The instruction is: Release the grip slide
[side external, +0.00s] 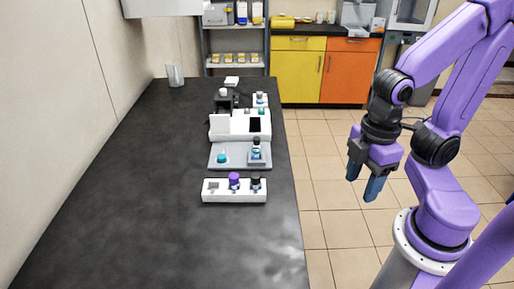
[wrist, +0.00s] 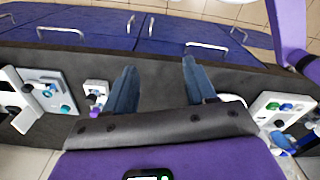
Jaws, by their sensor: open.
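My gripper (side external: 363,184) is in the air at the right of the side view, over the tiled floor beside the bench. Its two blue fingers are apart with nothing between them; the wrist view shows the same empty gap (wrist: 160,70). I cannot pick out a part that is clearly the grip slide. A white bioreactor unit (side external: 225,126) with a dark panel stands on the bench, clear of my gripper. A grey tray (side external: 233,162) in front of it carries a teal-capped item (side external: 221,158) and a small bottle on a grey block (side external: 256,151).
A white rack (side external: 218,196) with a purple-capped vial (side external: 234,181) and a dark-capped vial (side external: 256,183) stands nearer on the black bench (side external: 150,235). A clear beaker (side external: 175,75) stands at the far left. The bench's near and left areas are clear. Another white unit (wrist: 265,107) shows at wrist-view right.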

